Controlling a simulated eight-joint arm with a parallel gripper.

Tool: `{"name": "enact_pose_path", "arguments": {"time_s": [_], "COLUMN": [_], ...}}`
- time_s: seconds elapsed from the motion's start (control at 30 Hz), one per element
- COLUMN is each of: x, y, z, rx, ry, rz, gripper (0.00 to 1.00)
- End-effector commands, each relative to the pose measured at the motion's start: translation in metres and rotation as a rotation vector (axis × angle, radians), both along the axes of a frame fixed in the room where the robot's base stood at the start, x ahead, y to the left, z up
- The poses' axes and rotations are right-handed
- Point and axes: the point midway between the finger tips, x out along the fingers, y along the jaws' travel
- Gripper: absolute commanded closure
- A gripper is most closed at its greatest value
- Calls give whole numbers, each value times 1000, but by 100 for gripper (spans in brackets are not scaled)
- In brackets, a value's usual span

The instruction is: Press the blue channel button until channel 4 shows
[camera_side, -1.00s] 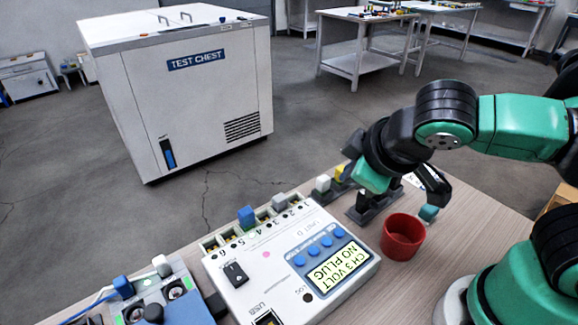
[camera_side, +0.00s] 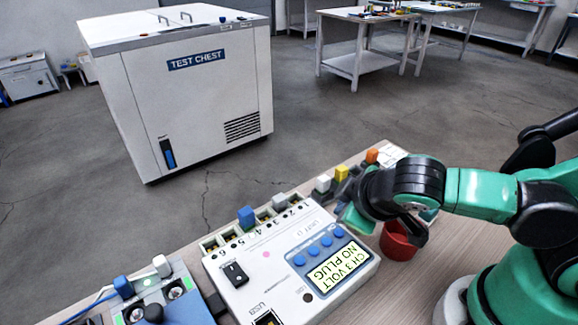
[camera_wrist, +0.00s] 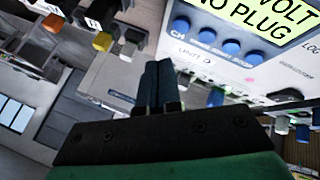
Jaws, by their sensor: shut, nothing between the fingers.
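The white unit (camera_side: 240,285) stands on the table. Its display (camera_side: 335,268) reads "CH 3 VOLT NO PLUG". A row of several blue buttons lies beside the display. The end button labelled CH (camera_wrist: 181,24) shows at the upper left of the row in the wrist view; in the side view it is the button nearest my gripper (camera_side: 338,231). My gripper (camera_wrist: 159,66) is shut and empty. Its fingertips appear below and left of the button row in the wrist view, with no contact visible. In the side view my wrist hides the fingertips, near the unit's right corner.
A red cup (camera_side: 396,243) stands close by, partly behind my wrist. White (camera_side: 323,184), yellow (camera_side: 341,173) and orange (camera_side: 372,156) plugs stand along the table's far edge. A blue plug (camera_side: 246,215) sits in the unit's socket row. Another device (camera_side: 185,305) is at left.

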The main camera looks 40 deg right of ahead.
Motion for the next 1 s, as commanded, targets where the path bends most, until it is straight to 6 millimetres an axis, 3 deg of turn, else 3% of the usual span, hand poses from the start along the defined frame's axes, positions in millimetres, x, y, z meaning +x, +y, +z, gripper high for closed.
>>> {"name": "enact_pose_path", "arguments": {"time_s": [0.4,1.0], "x": [-1,-1], "y": [0,-1], "z": [-21,-22], "rx": [0,0], "ry": [0,0], "rz": [0,0], "gripper": [100,100]}}
